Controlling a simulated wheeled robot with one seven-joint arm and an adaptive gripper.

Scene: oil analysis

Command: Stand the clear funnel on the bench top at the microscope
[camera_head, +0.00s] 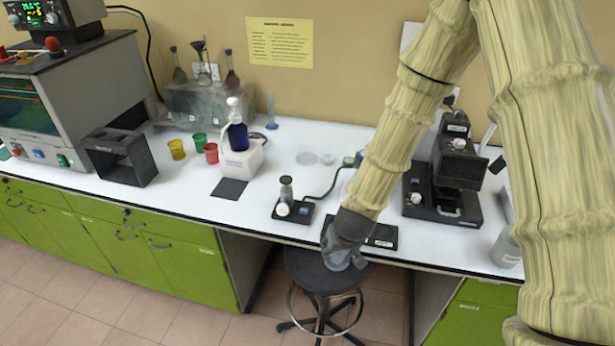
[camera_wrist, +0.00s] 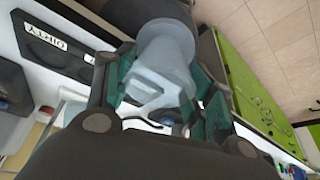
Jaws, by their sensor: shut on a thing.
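My gripper (camera_head: 343,256) is shut on the clear funnel (camera_head: 338,262), at the front edge of the bench and over the round stool. In the wrist view the funnel (camera_wrist: 162,60) sits between the two dark green finger pads, its wide round end toward the top of the picture. Part of it is hidden by the fingers.
A black flat plate (camera_head: 382,236) lies beside my gripper at the bench edge. A small device with a dark base (camera_head: 292,211) is to the left. A black stool (camera_head: 318,272) stands below. A grey cylinder (camera_head: 507,248) is at the right. White bench top is clear around the middle.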

